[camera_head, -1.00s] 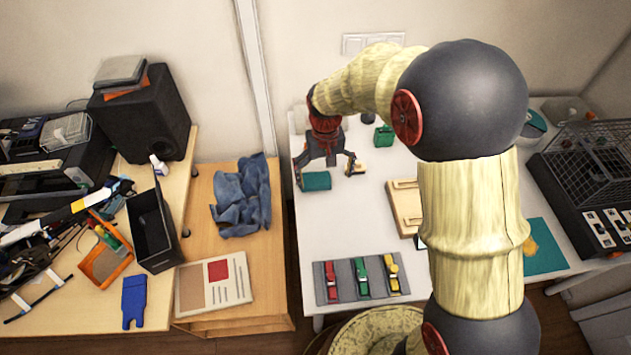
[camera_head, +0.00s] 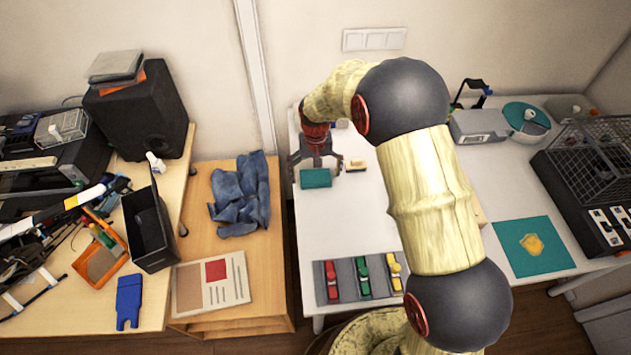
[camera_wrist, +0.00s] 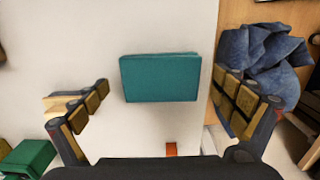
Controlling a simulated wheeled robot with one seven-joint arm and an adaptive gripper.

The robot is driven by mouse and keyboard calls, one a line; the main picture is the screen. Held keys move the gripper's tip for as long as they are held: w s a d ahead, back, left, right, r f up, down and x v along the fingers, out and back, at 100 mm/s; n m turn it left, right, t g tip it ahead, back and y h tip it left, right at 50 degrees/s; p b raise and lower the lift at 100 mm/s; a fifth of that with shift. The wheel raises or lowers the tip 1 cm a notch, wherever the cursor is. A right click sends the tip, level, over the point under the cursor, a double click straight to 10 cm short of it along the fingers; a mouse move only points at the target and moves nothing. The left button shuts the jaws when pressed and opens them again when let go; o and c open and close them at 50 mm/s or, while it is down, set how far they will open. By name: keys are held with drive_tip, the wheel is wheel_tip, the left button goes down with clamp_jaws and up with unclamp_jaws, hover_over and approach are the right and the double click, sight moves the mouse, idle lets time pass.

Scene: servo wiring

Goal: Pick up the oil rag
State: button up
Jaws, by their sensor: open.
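A crumpled blue cloth (camera_head: 240,197) lies on the wooden surface left of the white table; it also shows at the upper right of the wrist view (camera_wrist: 262,55). A flat teal folded piece (camera_head: 316,179) lies on the white table and shows centrally in the wrist view (camera_wrist: 160,78). I cannot tell for certain which is the oil rag. My gripper (camera_head: 315,168) is open and empty above the teal piece. In the wrist view its fingers (camera_wrist: 160,88) are spread on either side of it, apart from it. The gap in height is unclear.
A small yellow-topped block (camera_head: 356,166) lies just right of my gripper. A grey tray (camera_head: 348,266) with red, green and yellow items is nearer the front. A black open bin (camera_head: 150,232) stands at left. My arm hides the table's middle.

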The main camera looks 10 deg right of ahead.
sight(315, 176)
drive_tip(key=shift+f, duration=0.4)
drive_tip(key=shift+r, duration=0.1)
drive_tip(key=shift+c, duration=0.9)
drive_tip(key=c, duration=1)
drive_tip(key=shift+o, duration=0.2)
wheel_tip(315, 176, up, 4)
drive_tip(key=shift+f+p, duration=0.15)
drive_tip(key=shift+p, duration=0.85)
drive_tip(key=s+a+r+p, duration=0.1)
drive_tip(key=s+r+p, duration=0.1)
drive_tip(key=s+r, duration=0.2)
drive_tip(key=s+a+r+p, duration=0.1)
drive_tip(key=s+r, duration=0.4)
drive_tip(key=s, duration=0.5)
drive_tip(key=shift+r+p, duration=0.15)
drive_tip(key=shift+p, duration=0.3)
